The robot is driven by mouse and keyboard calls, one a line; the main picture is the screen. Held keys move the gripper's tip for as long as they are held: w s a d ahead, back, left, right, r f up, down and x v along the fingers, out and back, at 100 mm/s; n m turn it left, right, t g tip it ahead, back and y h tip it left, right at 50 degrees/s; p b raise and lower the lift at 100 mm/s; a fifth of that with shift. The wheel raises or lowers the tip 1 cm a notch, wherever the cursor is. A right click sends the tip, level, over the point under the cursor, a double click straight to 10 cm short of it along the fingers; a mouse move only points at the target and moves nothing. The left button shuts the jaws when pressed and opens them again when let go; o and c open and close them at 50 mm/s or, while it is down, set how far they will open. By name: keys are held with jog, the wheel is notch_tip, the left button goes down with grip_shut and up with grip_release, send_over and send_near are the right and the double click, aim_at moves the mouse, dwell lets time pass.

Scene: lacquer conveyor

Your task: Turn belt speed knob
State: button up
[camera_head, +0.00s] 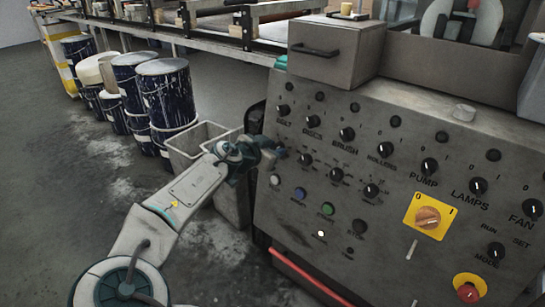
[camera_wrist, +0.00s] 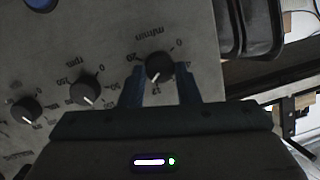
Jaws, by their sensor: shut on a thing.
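The belt speed knob (camera_wrist: 159,67) is a round black knob with a white pointer line, on the grey control panel (camera_head: 400,150). In the wrist view it sits between the two fingers of my gripper (camera_wrist: 161,82), which is shut on it. Its pointer is toward the bottom of that view, slightly left, beside a marking that looks like 15. The scale around it reads "m/min", with 0 at the upper right and about 20 at the left. In the head view my gripper (camera_head: 275,154) is at the panel's left side and hides this knob.
Similar knobs (camera_head: 305,160) continue the row to the right, with black selector knobs above and coloured buttons (camera_head: 327,209) below. A yellow-backed rotary switch (camera_head: 428,216) and red emergency button (camera_head: 469,288) are farther right. A grey bin (camera_head: 200,141) and paint-spattered drums (camera_head: 168,95) stand left.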

jog(key=shift+s+d+f+m+t+y+b, duration=0.15)
jog(key=shift+m+t+b, duration=0.1)
jog(key=shift+m+b, duration=0.65)
jog(key=shift+w+a+f+m+t+y+b, duration=0.2)
jog(key=shift+m+b, duration=0.35)
jog(key=shift+m, duration=0.55)
jog(key=shift+r, duration=0.2)
jog(key=o, duration=1)
jog(key=p+v, duration=0.4)
jog(key=v, duration=1)
jog(key=shift+d+f+p, duration=0.1)
jog(key=shift+d+p, duration=0.1)
jog(key=shift+p, duration=0.1)
jog(key=shift+d, duration=0.1)
